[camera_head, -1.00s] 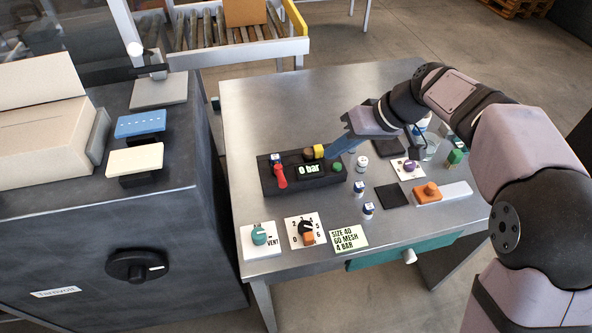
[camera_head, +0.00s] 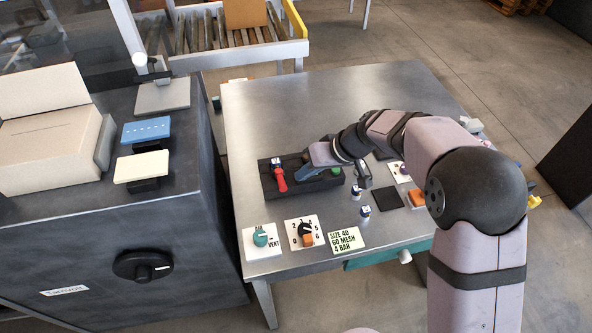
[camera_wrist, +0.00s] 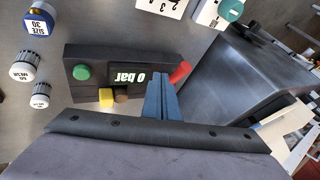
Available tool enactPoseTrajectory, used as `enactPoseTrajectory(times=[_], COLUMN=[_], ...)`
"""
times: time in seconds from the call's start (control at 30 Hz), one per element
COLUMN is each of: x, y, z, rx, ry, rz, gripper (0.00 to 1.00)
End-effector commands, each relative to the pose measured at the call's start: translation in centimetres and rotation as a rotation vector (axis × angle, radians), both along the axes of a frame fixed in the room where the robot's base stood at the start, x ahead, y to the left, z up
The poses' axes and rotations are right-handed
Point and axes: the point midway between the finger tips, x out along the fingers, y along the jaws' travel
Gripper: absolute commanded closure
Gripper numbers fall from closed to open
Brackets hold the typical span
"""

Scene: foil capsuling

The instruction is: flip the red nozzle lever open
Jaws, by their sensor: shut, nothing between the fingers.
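The red nozzle lever (camera_head: 280,181) is at the left end of the dark control box (camera_head: 263,183), pointing toward the table's front edge. In the wrist view the lever's red tip (camera_wrist: 181,71) shows just right of the fingers; the rest of it is hidden. My gripper (camera_wrist: 162,80) is shut and empty, reaching over the box beside the lever. In the head view my gripper (camera_head: 300,174) is over the box's middle, covering its display. I cannot tell whether the fingers touch the lever. The display (camera_wrist: 130,76) reads 0 bar.
A teal valve (camera_head: 260,236) and a dial (camera_head: 305,232) stand in front. The far table area is clear.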

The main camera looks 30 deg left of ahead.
Motion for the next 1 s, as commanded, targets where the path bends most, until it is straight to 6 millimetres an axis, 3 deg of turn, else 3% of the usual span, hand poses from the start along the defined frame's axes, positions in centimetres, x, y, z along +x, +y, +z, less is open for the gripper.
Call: enactPoseTrajectory(times=[0.23, 1.0], x=[-1.6, -2.2], y=[1.4, 1.7], z=[-0.2, -0.5], rx=[-0.001, 0.000], ry=[0.000, -0.002], rz=[0.000, -0.053], gripper=[1.00, 1.00])
